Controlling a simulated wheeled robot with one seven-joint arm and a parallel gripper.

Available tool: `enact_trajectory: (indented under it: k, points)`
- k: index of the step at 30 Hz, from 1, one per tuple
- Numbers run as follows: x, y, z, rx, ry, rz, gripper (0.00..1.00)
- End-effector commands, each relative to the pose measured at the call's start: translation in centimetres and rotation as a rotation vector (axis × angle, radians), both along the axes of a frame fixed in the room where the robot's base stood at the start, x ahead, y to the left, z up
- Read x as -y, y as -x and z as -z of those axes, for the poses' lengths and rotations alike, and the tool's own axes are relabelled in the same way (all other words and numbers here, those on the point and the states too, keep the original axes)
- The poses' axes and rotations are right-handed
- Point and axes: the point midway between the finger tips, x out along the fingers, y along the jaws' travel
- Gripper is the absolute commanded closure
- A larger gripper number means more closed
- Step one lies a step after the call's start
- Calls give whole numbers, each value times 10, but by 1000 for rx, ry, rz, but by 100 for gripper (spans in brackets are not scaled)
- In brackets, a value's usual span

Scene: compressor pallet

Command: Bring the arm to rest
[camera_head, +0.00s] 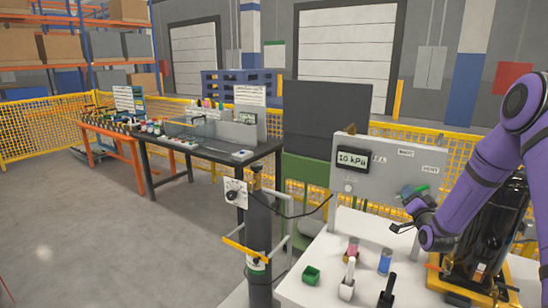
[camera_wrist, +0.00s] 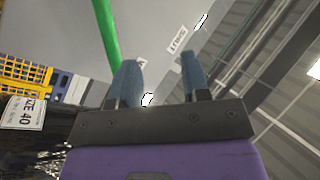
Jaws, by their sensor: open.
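My purple arm comes in from the right in the head view and bends down, with my gripper (camera_head: 399,227) pointing left above the white worktop (camera_head: 330,250). The gripper is in front of the grey panel, with free air below it. In the wrist view my gripper (camera_wrist: 159,62) shows two blue-grey fingers set well apart, with nothing between them.
A grey panel (camera_head: 380,190) with a 10 kPa display stands behind the worktop. A black compressor (camera_head: 493,235) stands at the right, close to my arm. A green bin (camera_head: 311,274), a red item (camera_head: 351,251) and a blue cylinder (camera_head: 385,261) stand on the worktop. A green hose (camera_wrist: 106,32) passes near the fingers.

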Motion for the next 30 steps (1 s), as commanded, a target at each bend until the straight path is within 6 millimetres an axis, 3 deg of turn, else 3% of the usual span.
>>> enact_trajectory:
  k: [1, 7, 14, 23, 30]
  points:
    - [-7, -2, -18, -33, 29, -7, 57]
    - [-31, 1, -65, -193, 131, -23, 57]
    - [-57, 24, -115, -369, 237, -32, 57]
    - [-88, 81, -171, -588, 351, -42, 57]
    - [-110, 146, -205, -757, 417, -59, 57]
